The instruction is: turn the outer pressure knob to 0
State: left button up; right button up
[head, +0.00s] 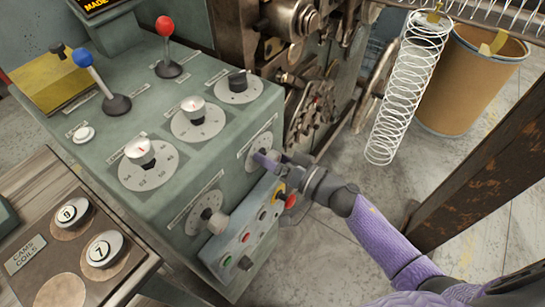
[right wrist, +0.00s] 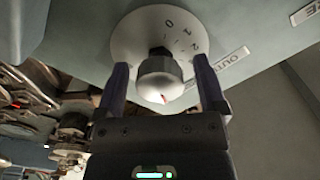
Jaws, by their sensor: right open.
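The outer pressure knob (right wrist: 160,80) is a silver knob with a red mark, on a pale round dial (right wrist: 125,40) numbered from 0. A label partly reading "OUT" (right wrist: 230,65) is beside it. The red mark shows on the knob's near end; which number it points to is unclear. My right gripper (right wrist: 160,62) is open, with one finger on each side of the knob and visible gaps between. In the head view the gripper (head: 268,161) reaches the dial (head: 262,143) on the console's side, hiding most of the knob. My left gripper is not in view.
Another side dial (head: 203,213) lies left of the gripper. A button box (head: 246,236) with a red button (head: 291,201) sits close below it. Three dials and two levers are on the console top (head: 150,90). A hanging spring (head: 405,90) and rusty post (head: 480,165) stand right.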

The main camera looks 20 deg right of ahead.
grip_shut()
dwell(0.3)
